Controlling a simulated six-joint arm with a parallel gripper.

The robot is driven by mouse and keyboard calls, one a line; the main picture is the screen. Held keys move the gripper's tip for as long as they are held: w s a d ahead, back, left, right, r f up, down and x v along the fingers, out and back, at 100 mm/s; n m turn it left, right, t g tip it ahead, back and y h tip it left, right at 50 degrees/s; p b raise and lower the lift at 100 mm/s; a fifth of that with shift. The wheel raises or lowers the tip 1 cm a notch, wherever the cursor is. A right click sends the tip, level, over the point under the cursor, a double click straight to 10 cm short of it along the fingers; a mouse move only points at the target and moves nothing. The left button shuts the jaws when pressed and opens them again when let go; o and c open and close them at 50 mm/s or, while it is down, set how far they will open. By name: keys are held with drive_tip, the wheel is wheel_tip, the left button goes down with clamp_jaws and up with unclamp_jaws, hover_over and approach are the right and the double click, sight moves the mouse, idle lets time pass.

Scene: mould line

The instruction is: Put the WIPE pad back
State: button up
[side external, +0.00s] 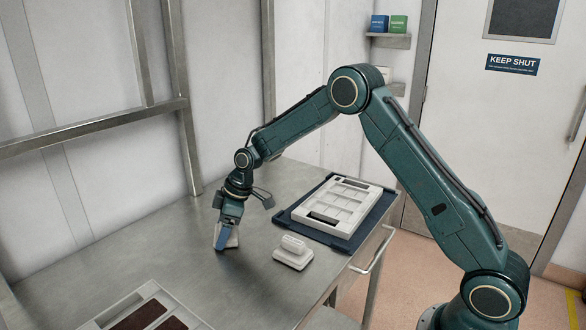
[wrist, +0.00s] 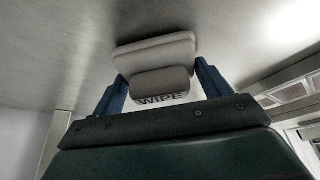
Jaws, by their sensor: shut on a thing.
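The WIPE pad (wrist: 160,85) is pale grey with a wide base and a narrower handle lettered WIPE; it fills the space between my blue fingers in the wrist view. My gripper (wrist: 158,74) is shut on its handle, with one finger on each side. In the side external view my gripper (side external: 223,237) points down at the left-middle of the steel table, and the pad (side external: 234,242) shows partly behind the fingers. Its base is at or just above the tabletop; I cannot tell whether it touches.
A second pale pad with a handle (side external: 293,253) stands to the right on the steel table (side external: 150,250). A pale tray (side external: 110,312) with dark brown pads lies front left. A white mould (side external: 343,212) lies on a dark blue mat (side external: 288,216) at the right edge.

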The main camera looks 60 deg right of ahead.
drive_tip(key=shift+f, duration=0.1)
drive_tip(key=o, duration=1)
drive_tip(key=shift+c, duration=0.2)
drive_tip(key=v, duration=1.2)
drive_tip(key=shift+r, duration=0.25)
